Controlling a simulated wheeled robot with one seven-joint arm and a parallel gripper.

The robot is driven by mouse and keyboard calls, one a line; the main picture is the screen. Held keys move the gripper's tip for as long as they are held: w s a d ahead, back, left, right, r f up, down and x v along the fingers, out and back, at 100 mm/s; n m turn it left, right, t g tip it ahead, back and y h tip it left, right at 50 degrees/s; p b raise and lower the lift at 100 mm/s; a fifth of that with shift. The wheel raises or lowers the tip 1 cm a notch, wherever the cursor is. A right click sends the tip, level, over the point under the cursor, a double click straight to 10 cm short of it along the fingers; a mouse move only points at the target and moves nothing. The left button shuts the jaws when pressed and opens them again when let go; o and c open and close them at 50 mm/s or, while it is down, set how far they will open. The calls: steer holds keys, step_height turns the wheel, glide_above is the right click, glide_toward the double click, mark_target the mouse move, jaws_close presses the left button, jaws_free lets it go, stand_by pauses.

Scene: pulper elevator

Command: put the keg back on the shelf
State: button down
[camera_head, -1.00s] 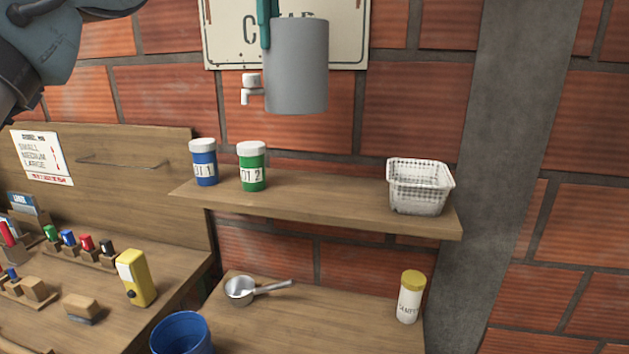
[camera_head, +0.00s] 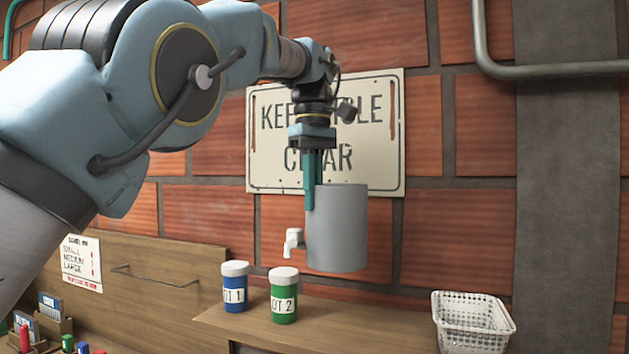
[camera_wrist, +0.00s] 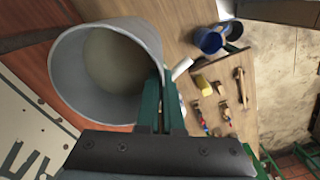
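The keg (camera_head: 338,228) is a grey cylinder with a white tap (camera_head: 292,242) on its left side. It hangs upright in the air above the wooden shelf (camera_head: 345,325), in front of the brick wall. My gripper (camera_head: 312,200) points down with its green fingers closed on the keg's left wall near the tap. In the wrist view the keg (camera_wrist: 72,78) shows its open top and hollow inside, and the fingers (camera_wrist: 160,110) are together at its rim. Part of the rim is hidden behind the fingers.
On the shelf stand a blue jar (camera_head: 235,288) and a green jar (camera_head: 283,296) with white lids, at left. The shelf between the green jar and basket is clear. A sign (camera_head: 372,140) hangs behind my gripper.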

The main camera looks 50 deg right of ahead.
mark_target(313, 266)
step_height(313, 266, down, 12)
steer(key=shift+f+p, duration=0.25)
steer(key=shift+p, duration=0.25)
stand_by(0.3)
steer(key=c, duration=1.5)
jaws_free()
steer(key=shift+f, duration=0.25)
steer(key=o, duration=0.4)
step_height(313, 266, up, 12)
steer(key=shift+r+b, duration=0.2)
steer(key=shift+b, duration=0.25)
steer(key=shift+w+a, duration=0.1)
